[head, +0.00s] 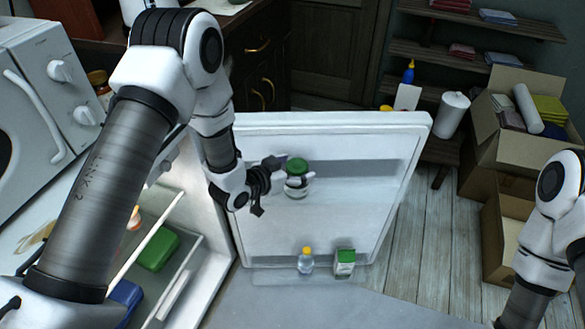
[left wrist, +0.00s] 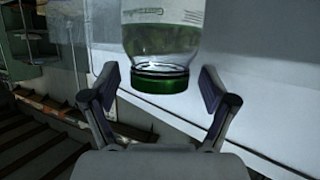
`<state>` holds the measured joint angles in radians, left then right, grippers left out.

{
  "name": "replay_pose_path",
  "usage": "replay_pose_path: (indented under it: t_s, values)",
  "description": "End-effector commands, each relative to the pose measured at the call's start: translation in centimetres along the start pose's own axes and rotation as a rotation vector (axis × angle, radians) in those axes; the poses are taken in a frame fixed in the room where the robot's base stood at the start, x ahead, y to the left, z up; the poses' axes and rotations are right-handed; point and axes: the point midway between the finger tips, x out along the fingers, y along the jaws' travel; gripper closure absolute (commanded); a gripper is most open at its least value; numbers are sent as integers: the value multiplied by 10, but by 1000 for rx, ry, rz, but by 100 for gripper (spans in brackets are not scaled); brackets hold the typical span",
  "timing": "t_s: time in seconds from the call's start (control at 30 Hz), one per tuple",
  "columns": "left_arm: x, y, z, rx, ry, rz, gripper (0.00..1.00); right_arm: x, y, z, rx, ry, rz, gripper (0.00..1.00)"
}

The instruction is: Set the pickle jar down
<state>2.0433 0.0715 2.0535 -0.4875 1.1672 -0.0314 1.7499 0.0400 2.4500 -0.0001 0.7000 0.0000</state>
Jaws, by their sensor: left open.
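The pickle jar (head: 297,165), clear with a green lid, is upright in front of the inner face of the open fridge door (head: 330,225), at the level of its upper shelf. Whether its base rests on that shelf I cannot tell. My left gripper (head: 279,178) is at the jar, and a finger hides part of the glass. In the left wrist view the jar (left wrist: 160,40) shows lid-down between the spread fingers of the left gripper (left wrist: 160,87), with gaps on both sides near the lid. My right arm shows at the right edge, its gripper out of frame.
A yellow-capped bottle (head: 306,262) and a green-and-white carton (head: 344,262) stand low on the door. A green container (head: 158,249) sits inside the fridge at left. Cardboard boxes (head: 510,150) stand at right. The floor between is clear.

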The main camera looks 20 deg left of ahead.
Motion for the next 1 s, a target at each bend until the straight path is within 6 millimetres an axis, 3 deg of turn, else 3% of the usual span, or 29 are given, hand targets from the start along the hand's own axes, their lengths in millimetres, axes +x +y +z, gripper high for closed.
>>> replay_pose_path:
  t_s: [0.17, 0.5, 0.63, 0.83, 0.87, 0.93, 0.97, 1.0]
  values:
    - [-17, -1, -3, -4, -1, -1, 15, -2, 0, 0, 0, 0, 0, 60]
    - [-102, 0, -4, -9, 2, -2, 15, -5, 0, 0, 0, 0, 0, 60]
    - [-118, -1, -3, -4, 0, -2, 15, -6, 0, 0, 0, 0, 0, 60]
    - [-122, 1, 1, -4, -13, 0, 15, -6, 0, 0, 0, 0, 0, 60]
    - [-121, 2, 8, -11, -33, 0, 15, -6, 0, 0, 0, 0, 0, 60]
    - [-121, 9, 39, -49, -139, -4, 15, -6, 0, 0, 0, 0, 0, 60]
    - [-122, 14, 60, -74, -209, -9, 15, -6, 0, 0, 0, 0, 0, 60]
    - [-127, 21, 93, -116, -322, -22, 15, -6, 0, 0, 0, 0, 0, 60]
